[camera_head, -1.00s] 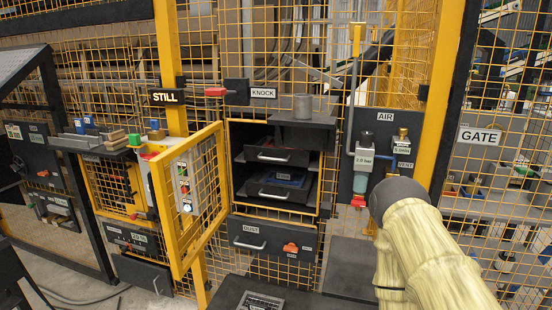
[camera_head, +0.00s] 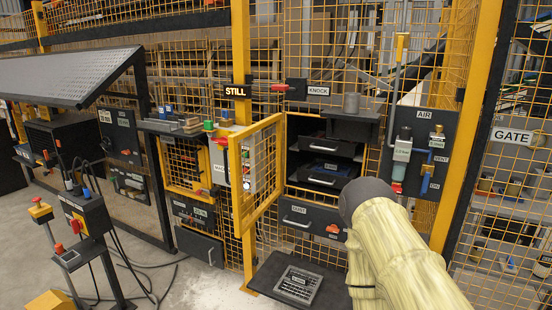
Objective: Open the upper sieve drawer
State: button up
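The upper sieve drawer (camera_head: 327,146) is a dark tray with a light bar handle, in an open cabinet behind the yellow mesh fence. It looks pushed in. The yellow mesh door (camera_head: 258,180) stands swung open to the left of the cabinet. My arm, in a pale ribbed sleeve with a dark rounded joint, reaches in from the lower right. My gripper is not visible in this view.
The dust drawer (camera_head: 308,218) is below the sieves. A dark bench (camera_head: 268,272) with a grid plate (camera_head: 298,285) lies in front. The air panel (camera_head: 415,150) is to the right, the knock box (camera_head: 309,90) above left. A control stand (camera_head: 88,222) and cables occupy the left floor.

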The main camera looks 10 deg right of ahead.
aim_at(312, 143)
jog(key=u, duration=0.25)
jog(key=k, duration=0.5)
jog(key=z, duration=0.5)
jog(key=i, duration=1.65)
jog(key=u, duration=0.8)
